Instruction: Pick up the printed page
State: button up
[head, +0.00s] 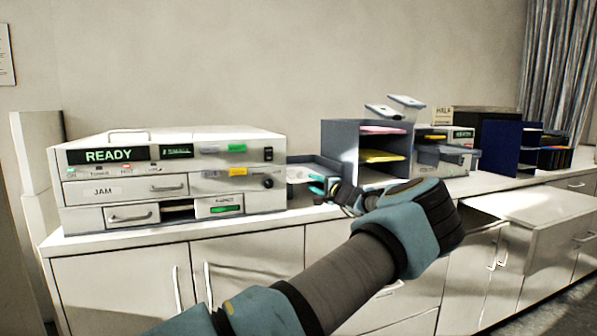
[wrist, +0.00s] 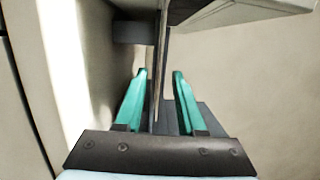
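A white page (head: 299,174) lies in the grey output tray (head: 325,164) on the right side of the printer (head: 225,160). My gripper (head: 318,185), with teal fingers, is at the tray's front, close to the page. In the wrist view, my gripper (wrist: 160,73) is open, with a clear gap between the fingers. A thin upright edge (wrist: 158,60) runs between them, apart from both fingers. I cannot tell whether this edge is the page or part of the tray. The fingers partly cover the tray in the head view.
The printer's display reads READY. A grey shelf unit (head: 341,141) with coloured paper stands right of the tray, close to my gripper. A second machine (head: 445,155) and a navy organiser (head: 503,147) are farther right.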

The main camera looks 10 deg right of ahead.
jog(key=shift+x, duration=1.15)
grip_shut()
